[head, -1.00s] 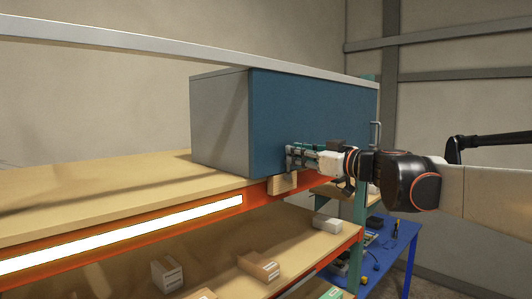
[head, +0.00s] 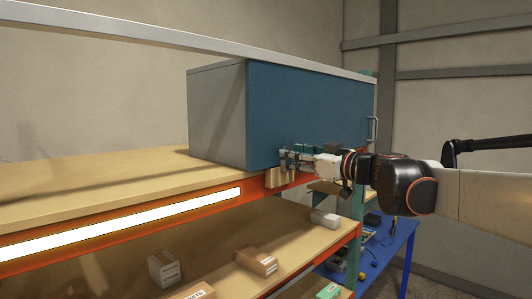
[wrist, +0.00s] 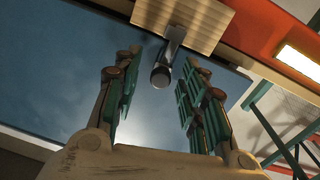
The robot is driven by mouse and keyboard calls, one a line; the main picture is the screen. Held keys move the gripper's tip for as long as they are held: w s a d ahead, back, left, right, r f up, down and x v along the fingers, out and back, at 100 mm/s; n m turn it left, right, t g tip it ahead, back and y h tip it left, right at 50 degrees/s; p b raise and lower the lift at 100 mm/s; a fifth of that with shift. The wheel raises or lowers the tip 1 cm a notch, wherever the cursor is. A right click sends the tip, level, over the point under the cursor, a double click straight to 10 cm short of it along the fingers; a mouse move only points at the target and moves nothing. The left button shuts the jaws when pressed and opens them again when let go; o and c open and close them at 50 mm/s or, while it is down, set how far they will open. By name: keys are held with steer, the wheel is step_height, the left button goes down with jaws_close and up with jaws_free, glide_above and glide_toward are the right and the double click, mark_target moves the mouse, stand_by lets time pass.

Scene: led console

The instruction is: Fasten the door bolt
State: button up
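The blue cabinet door (head: 310,112) stands closed in the head view, its lower edge just above the shelf. A grey metal bolt with a round knob end (wrist: 161,75) shows in the wrist view, by a wooden block (wrist: 182,22). The block also shows in the head view (head: 277,178) on the orange beam. My gripper (head: 286,160) is at the door's lower left, in front of the block. In the wrist view my gripper (wrist: 160,82) is open, with a finger on each side of the knob and visible gaps. The bolt is hidden in the head view.
A door handle (head: 372,130) is at the cabinet's right. The orange shelf beam (head: 255,190) runs below the door, with a bright light strip (head: 120,230). Small boxes (head: 256,261) lie on the lower shelf. A blue table (head: 392,240) stands at right.

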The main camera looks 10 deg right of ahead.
step_height(320, 180, up, 10)
steer(key=shift+s+f, duration=0.1)
stand_by(0.4)
